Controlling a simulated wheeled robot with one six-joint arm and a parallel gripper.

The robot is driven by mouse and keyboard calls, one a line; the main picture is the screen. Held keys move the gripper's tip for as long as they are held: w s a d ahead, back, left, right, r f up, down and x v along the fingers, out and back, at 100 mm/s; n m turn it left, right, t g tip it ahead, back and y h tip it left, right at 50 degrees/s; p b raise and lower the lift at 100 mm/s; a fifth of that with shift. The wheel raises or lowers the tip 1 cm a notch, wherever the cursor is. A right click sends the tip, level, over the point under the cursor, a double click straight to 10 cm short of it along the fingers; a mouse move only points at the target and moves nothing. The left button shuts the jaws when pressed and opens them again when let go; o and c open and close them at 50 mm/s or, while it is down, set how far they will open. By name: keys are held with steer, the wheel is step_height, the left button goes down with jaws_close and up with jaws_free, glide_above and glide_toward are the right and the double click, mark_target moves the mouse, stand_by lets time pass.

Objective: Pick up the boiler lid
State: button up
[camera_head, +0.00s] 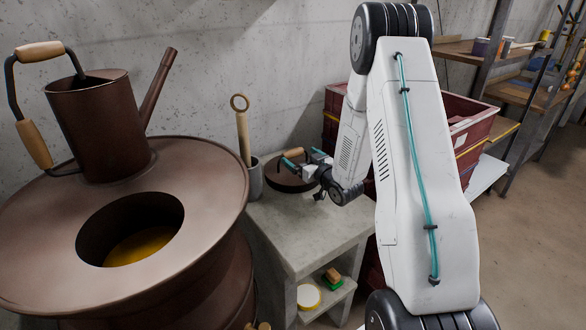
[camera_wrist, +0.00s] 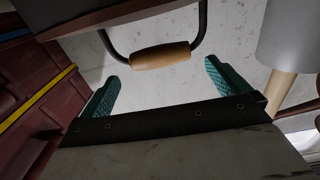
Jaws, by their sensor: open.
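The boiler lid (camera_head: 284,181) is a dark brown disc lying on the concrete stand, with a wooden-gripped handle (camera_head: 293,152) on top. My gripper (camera_head: 303,160) is at the lid from the right, its teal fingers close to the handle. In the wrist view, my gripper (camera_wrist: 161,59) is open, with one finger on each side of the wooden grip (camera_wrist: 160,54). The grip lies across the gap near the fingertips; I cannot tell how deep it is. No contact shows. Most of the lid disc is outside the wrist view.
A grey cup (camera_head: 255,178) with a ring-topped wooden stick stands left of the lid. The brown boiler (camera_head: 215,172), its top opening uncovered, carries a watering can (camera_head: 98,125). Red crates (camera_head: 470,130) are behind my arm. The concrete stand (camera_head: 300,232) is clear in front.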

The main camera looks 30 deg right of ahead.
mark_target(294, 151)
steer(key=shift+w+a, duration=0.1)
steer(key=shift+w, duration=1.4)
steer(key=c, duration=1.8)
steer(key=shift+r, duration=0.2)
